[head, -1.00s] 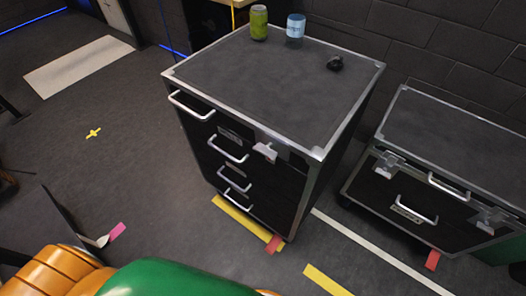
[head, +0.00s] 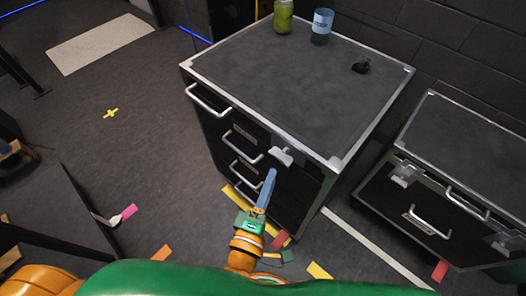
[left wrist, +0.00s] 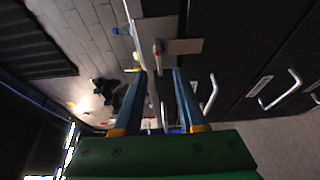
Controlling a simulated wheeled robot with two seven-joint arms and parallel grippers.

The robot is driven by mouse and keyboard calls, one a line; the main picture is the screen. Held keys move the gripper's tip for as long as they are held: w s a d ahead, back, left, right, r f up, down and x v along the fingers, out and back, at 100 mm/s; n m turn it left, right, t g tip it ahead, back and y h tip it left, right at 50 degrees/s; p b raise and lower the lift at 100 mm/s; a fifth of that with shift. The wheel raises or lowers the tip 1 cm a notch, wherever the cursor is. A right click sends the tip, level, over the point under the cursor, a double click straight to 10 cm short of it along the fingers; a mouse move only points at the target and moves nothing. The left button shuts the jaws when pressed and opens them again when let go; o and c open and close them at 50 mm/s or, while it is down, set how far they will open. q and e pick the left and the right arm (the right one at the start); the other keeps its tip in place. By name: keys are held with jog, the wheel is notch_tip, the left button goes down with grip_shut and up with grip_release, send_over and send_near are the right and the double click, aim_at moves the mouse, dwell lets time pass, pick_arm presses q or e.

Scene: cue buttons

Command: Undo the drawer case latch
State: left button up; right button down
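The dark drawer case (head: 290,75) has silver edges and a silver latch (head: 286,155) at the upper right of its front, beside the handles. The latch plate (left wrist: 185,46) also shows in the left wrist view, just beyond the fingers. My left gripper (head: 271,172) has blue fingers and points up at the case front, just below the latch in the head view. In the left wrist view its two fingers (left wrist: 160,73) are apart with nothing between them. I cannot tell whether they touch the latch. My right gripper is not in view.
A green can (head: 283,16), a blue-labelled cup (head: 321,27) and a small black object (head: 361,65) stand on the case top. A second, lower case (head: 470,150) with latches stands to the right. Coloured tape strips mark the floor.

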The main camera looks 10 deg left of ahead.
aim_at(283, 155)
pick_arm(q)
jog(key=x, duration=0.6)
jog(key=shift+w+d, duration=0.2)
jog(key=shift+d, duration=0.05)
jog(key=shift+s, duration=0.1)
grip_shut()
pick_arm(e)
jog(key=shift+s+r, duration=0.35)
